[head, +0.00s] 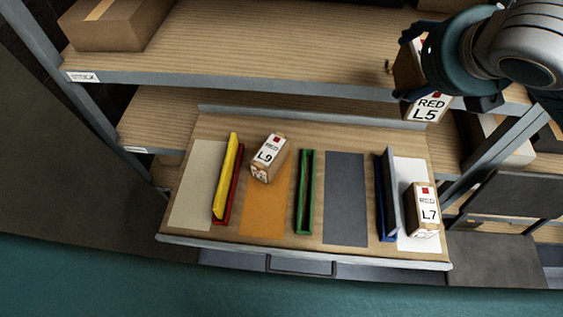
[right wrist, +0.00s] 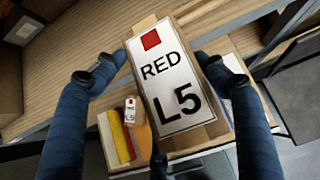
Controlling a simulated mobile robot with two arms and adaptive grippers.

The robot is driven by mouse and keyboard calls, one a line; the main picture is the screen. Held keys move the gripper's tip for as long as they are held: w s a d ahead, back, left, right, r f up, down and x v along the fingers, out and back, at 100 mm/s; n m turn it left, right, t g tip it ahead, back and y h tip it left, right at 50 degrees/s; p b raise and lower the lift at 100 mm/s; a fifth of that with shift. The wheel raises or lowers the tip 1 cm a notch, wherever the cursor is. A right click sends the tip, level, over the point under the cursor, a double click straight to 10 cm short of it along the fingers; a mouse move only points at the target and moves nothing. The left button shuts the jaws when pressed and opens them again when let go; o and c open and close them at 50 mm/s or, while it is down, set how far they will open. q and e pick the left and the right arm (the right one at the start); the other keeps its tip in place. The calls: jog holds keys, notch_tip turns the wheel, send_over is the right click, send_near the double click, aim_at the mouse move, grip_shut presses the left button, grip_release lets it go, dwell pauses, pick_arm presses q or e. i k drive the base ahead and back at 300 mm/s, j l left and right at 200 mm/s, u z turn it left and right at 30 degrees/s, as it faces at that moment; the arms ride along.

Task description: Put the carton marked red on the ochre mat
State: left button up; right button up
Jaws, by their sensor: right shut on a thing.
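My right gripper (head: 412,62) is shut on a brown carton labelled "RED L5" (head: 430,107) with a red square, held in the air at the upper right. In the right wrist view the carton (right wrist: 170,75) is between the two fingers (right wrist: 160,60). The ochre mat (head: 265,212) lies on the pulled-out board. A carton labelled L9 (head: 268,160) with a red mark stands at the mat's far end. Another carton, "RED L7" (head: 424,212), stands on the white mat (head: 402,180). My left gripper is not in view.
A yellow bar (head: 228,175) and red tray (head: 236,190) lie left of the ochre mat, a green tray (head: 305,190) right of it. A beige mat (head: 197,185), a dark grey mat (head: 345,200) and a blue tray (head: 386,215) share the board. A shelf (head: 250,50) overhangs behind.

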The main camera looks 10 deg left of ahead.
aim_at(263, 212)
jog(key=l+u, duration=0.1)
jog(key=u, duration=0.7)
jog(key=l+u, duration=0.1)
jog(key=u, duration=0.3)
jog(key=k+u, duration=0.1)
jog(key=u, duration=0.3)
jog(key=k+l+u, duration=0.1)
jog(key=k+l, duration=0.35)
